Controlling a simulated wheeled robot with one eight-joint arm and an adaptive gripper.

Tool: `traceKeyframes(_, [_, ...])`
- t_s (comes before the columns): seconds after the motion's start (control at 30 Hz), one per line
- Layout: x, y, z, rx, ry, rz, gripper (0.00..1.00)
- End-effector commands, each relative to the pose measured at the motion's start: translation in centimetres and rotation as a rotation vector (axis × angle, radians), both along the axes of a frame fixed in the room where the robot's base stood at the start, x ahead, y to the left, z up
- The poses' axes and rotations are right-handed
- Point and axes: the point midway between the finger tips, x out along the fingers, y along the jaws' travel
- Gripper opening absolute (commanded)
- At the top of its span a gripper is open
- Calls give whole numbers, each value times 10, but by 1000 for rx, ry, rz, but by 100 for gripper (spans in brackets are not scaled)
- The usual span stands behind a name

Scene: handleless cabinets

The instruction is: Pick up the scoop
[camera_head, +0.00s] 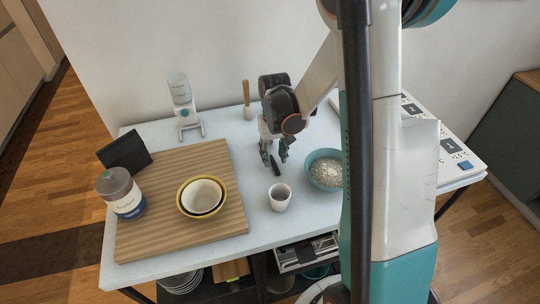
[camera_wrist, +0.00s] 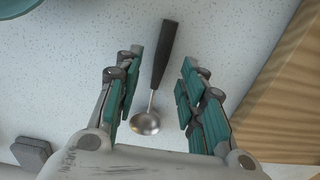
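The scoop (camera_wrist: 163,62) has a black handle and a small round metal bowl. In the wrist view it lies on the pale speckled tabletop between my gripper's fingers, touching neither as far as I can see. My gripper (camera_wrist: 160,92) is open and empty, with teal pads on both sides of the scoop. In the head view my gripper (camera_head: 274,157) points down over the table, left of the teal bowl. The scoop's dark handle (camera_head: 275,165) shows just below the fingers; its metal bowl is hard to make out there.
A teal bowl of pale grains (camera_head: 326,172) stands right of my gripper and a white cup (camera_head: 280,197) in front. A wooden board (camera_head: 165,235) at left bears nested bowls (camera_head: 201,197) and a lidded jar (camera_head: 122,194). A dispenser (camera_head: 184,105) and wooden-handled tool (camera_head: 247,100) stand behind.

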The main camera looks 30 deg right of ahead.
Motion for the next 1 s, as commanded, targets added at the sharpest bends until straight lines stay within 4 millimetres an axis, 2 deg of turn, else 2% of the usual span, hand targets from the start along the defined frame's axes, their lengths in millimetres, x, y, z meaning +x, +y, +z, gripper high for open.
traceKeyframes(0.03, [0,0,-10,0,0,0,37])
traceKeyframes(0.1, [0,0,-18,0,0,0,37])
traceKeyframes(0.37, [0,0,-19,0,0,0,37])
traceKeyframes(0.5, [0,0,-19,0,0,0,5])
traceKeyframes(0.53, [0,0,-19,0,0,0,0])
traceKeyframes(1.0, [0,0,-15,0,0,0,0])
